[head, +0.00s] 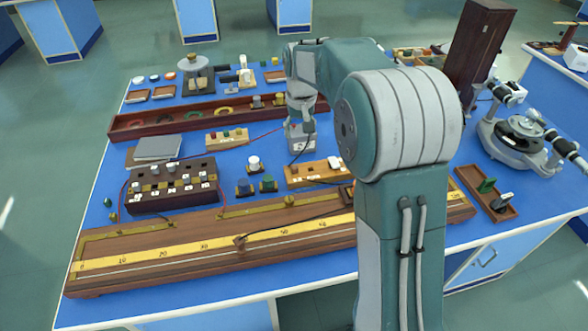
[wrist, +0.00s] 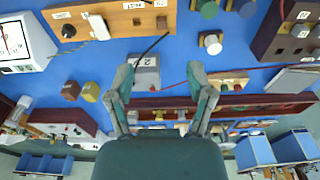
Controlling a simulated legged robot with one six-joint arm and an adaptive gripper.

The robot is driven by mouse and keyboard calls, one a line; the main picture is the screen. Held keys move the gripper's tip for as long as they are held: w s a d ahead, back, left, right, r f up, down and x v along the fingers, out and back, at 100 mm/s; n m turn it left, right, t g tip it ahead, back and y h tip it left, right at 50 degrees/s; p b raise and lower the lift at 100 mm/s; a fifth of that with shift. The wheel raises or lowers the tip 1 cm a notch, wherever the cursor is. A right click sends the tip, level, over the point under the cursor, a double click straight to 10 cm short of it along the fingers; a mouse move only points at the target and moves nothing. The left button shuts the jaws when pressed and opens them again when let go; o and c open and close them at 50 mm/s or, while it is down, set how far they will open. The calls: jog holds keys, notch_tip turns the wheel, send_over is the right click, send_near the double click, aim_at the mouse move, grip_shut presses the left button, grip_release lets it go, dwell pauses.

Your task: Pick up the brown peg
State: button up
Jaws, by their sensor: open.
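The brown peg (wrist: 70,91), a short stubby dark brown block, stands on the blue bench left of my gripper in the wrist view. A yellow-olive peg (wrist: 91,92) stands close beside it on the right. I cannot make out the brown peg in the head view, where my arm covers part of the bench. My gripper (wrist: 162,84) is open, its two fingers spread wide with nothing held. It is above a grey box marked 2 (wrist: 146,74), which shows between and beyond the fingertips. The brown peg is outside the fingers, apart from them.
The grey box also shows in the head view (head: 302,141). A wooden terminal board (wrist: 120,22) and white meter (wrist: 22,42) lie nearby. A long red-brown tray (head: 185,121) is behind. A slide-wire board (head: 215,245) runs along the front. A tall dark box (head: 480,45) stands back right.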

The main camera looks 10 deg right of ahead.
jog(key=g, duration=0.1)
send_over(294, 167)
notch_tip(294, 167, down, 7)
notch_tip(294, 167, down, 11)
jog(key=shift+w+r, duration=0.1)
jog(key=shift+r, duration=0.05)
grip_shut()
